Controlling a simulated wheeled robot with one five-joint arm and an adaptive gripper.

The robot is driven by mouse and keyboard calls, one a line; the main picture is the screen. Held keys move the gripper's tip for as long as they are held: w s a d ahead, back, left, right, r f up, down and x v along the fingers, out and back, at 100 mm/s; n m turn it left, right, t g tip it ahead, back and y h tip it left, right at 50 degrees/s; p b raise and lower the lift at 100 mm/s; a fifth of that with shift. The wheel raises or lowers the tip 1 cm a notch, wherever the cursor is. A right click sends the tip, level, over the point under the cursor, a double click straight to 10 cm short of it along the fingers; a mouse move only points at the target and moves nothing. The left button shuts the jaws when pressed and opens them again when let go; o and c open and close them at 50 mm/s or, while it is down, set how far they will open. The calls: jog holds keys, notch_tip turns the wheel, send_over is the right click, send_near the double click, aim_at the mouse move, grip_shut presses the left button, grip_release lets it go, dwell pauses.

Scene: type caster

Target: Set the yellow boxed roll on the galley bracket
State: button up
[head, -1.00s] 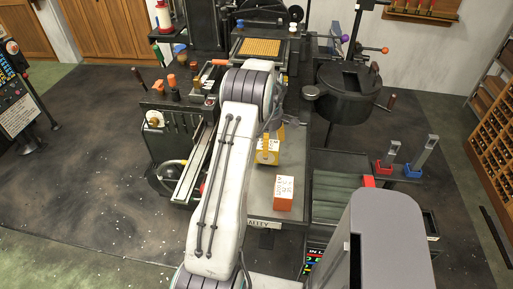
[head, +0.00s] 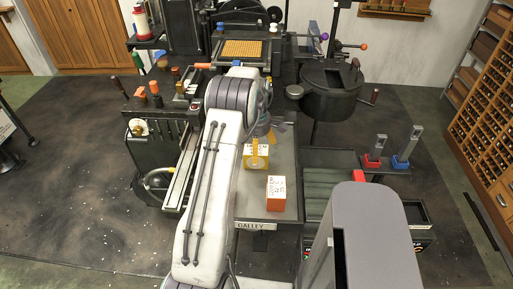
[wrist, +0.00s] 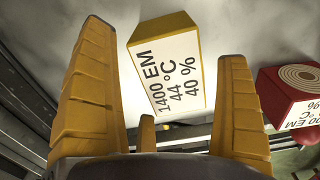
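The yellow boxed roll (head: 257,160) stands on a grey plate (head: 252,205) whose front edge has a sign reading GALLEY (head: 252,226). In the wrist view the yellow boxed roll (wrist: 165,65) shows a white label reading 1400 EM, 44 °C, 40 %. My gripper (head: 267,138) is just behind and above it in the head view, partly hidden by my arm. In the wrist view my gripper (wrist: 164,43) is open, its yellow fingers wide apart. The box lies beyond and between them, with gaps at both sides. I cannot make out a separate galley bracket.
A red-orange boxed roll (head: 276,194) stands on the same plate, in front of the yellow one; it also shows at the right of the wrist view (wrist: 285,97). A dark round pot (head: 331,90) and red and blue holders (head: 389,160) stand to the right.

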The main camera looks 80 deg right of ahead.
jog(key=shift+o, duration=0.3)
jog(key=shift+r, duration=0.25)
notch_tip(320, 180, up, 12)
dwell(0.4)
jog(key=shift+w+a, duration=0.1)
